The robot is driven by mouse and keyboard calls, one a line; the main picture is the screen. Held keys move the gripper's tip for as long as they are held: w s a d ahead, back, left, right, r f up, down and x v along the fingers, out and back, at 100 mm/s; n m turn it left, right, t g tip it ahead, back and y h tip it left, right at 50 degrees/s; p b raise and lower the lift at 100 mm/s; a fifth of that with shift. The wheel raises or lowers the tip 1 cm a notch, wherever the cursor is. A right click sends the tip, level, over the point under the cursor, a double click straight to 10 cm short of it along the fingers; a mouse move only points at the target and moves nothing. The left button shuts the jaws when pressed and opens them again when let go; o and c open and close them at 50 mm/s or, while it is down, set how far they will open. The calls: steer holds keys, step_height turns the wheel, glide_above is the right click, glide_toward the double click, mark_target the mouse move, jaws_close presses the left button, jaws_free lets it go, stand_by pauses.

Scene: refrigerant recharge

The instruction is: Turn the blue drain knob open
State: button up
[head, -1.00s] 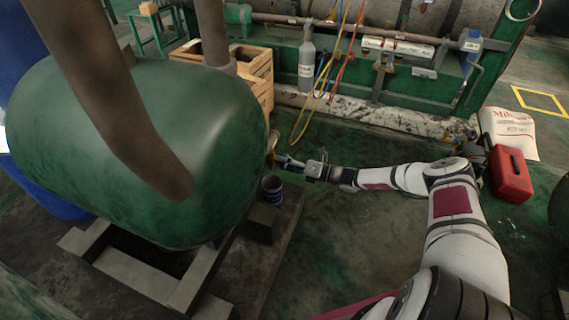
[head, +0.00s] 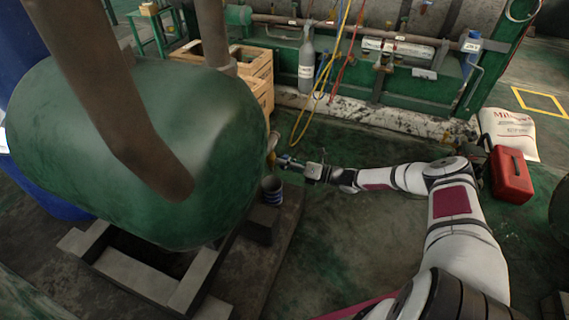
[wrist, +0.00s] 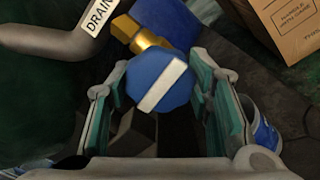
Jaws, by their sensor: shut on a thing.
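The blue drain knob (wrist: 155,75) is a faceted blue disc with a white stripe across its face. It sits on a brass fitting (wrist: 136,34) beside a grey pipe marked DRAIN (wrist: 75,38). My gripper (wrist: 160,78) has one finger on each side of the knob and is shut on it. In the wrist view the stripe runs diagonally, from lower left to upper right. In the head view my gripper (head: 290,163) is at the right end of the green tank (head: 190,130), and the knob is mostly hidden by the fingers.
A blue-and-white cup (head: 271,191) stands just below my gripper, and it also shows at the right of the wrist view (wrist: 265,133). A wooden crate (head: 262,68) stands behind. Yellow and red hoses hang further back.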

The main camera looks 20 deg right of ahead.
steer(key=n, duration=1.2)
steer(key=shift+w+d, duration=0.1)
steer(key=shift+n, duration=2.1)
steer(key=o, duration=1.2)
steer(key=shift+c, duration=0.2)
steer(key=v, duration=1.2)
